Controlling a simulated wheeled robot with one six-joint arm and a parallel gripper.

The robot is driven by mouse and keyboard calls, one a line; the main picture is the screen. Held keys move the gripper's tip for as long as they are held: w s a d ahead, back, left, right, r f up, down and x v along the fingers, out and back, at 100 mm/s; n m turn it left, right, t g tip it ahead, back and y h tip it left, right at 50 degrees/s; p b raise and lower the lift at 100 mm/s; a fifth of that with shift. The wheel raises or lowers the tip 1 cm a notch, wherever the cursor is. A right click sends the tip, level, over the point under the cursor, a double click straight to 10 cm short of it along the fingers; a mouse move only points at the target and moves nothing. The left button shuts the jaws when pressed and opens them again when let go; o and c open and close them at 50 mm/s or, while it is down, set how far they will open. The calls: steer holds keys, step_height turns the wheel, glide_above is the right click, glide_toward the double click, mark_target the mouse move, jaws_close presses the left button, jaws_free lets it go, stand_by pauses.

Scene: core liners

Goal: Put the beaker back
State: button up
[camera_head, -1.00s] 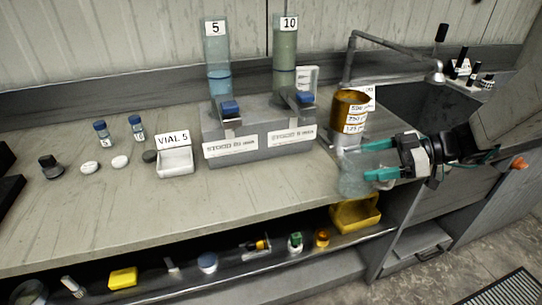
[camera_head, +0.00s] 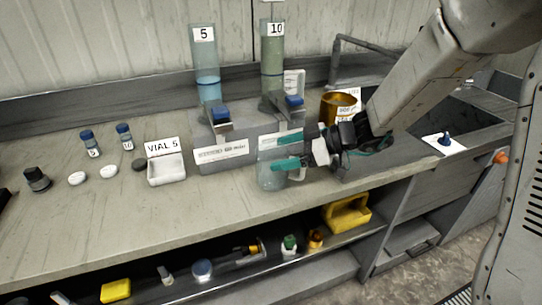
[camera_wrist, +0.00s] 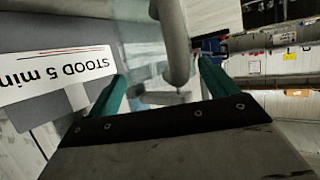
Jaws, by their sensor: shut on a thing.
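A clear, see-through beaker (camera_head: 270,176) is between the teal fingers of my gripper (camera_head: 287,152), in front of the grey stand. My gripper is shut on it from the right side. In the wrist view the clear wall of the beaker (camera_wrist: 145,55) shows between the fingers (camera_wrist: 160,85), with a thick grey curved bar, perhaps its handle, in front. I cannot tell whether its base touches the bench. An amber beaker (camera_head: 340,101) stands behind my gripper, its lower part hidden by my arm.
A grey stand (camera_head: 220,166) with two tall columns marked 5 (camera_head: 206,65) and 10 (camera_head: 272,55) is right behind the beaker. A white tray (camera_head: 166,170) is to the left. The sink (camera_head: 455,112) is at right. The front bench (camera_head: 150,220) is clear.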

steer(key=x, duration=0.2)
steer(key=shift+a+f, duration=0.2)
steer(key=shift+a, duration=0.1)
steer(key=shift+d+f, duration=0.15)
steer(key=shift+d, duration=0.05)
